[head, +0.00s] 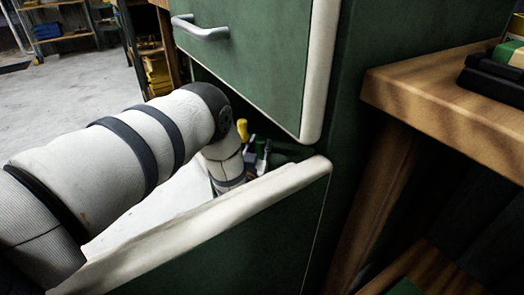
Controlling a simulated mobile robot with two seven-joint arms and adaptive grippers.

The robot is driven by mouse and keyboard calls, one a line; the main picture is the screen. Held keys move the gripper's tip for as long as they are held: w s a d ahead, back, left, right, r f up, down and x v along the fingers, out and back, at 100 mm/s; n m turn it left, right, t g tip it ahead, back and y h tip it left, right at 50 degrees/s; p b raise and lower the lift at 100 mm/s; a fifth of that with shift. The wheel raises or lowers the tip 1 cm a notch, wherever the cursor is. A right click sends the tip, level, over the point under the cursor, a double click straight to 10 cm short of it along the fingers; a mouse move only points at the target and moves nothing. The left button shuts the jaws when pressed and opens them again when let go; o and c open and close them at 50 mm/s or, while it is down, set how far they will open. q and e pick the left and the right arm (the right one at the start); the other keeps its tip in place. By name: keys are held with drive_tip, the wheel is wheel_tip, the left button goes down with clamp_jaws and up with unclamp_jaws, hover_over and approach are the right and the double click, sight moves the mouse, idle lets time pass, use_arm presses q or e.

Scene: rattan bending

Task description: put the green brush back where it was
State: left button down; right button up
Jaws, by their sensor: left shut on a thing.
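My left arm reaches over the front wall of an open green drawer (235,240) and down into it. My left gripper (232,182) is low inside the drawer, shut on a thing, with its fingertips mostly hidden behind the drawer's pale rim. A small green upright end (261,143), which looks like part of the green brush, shows just right of my wrist. Its lower part is hidden, so I cannot see the grip itself. A yellow-ended thing (242,129) stands beside it, close to my wrist. My right gripper is out of view.
A closed green drawer with a metal handle (203,31) overhangs the open one, close above my wrist. A wooden bench (430,85) with dark cases (494,82) is at right. Shelves stand at back left, with open floor (75,85) before them.

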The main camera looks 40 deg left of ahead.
use_arm(q)
drive_tip(key=shift+r, duration=0.1)
drive_tip(key=c, duration=1.3)
unclamp_jaws()
drive_tip(key=shift+s+d, duration=0.1)
drive_tip(key=shift+d, duration=0.05)
drive_tip(key=p+v, duration=0.3)
drive_tip(key=v, duration=0.8)
drive_tip(key=shift+s+d, duration=0.1)
drive_tip(key=shift+s, duration=0.25)
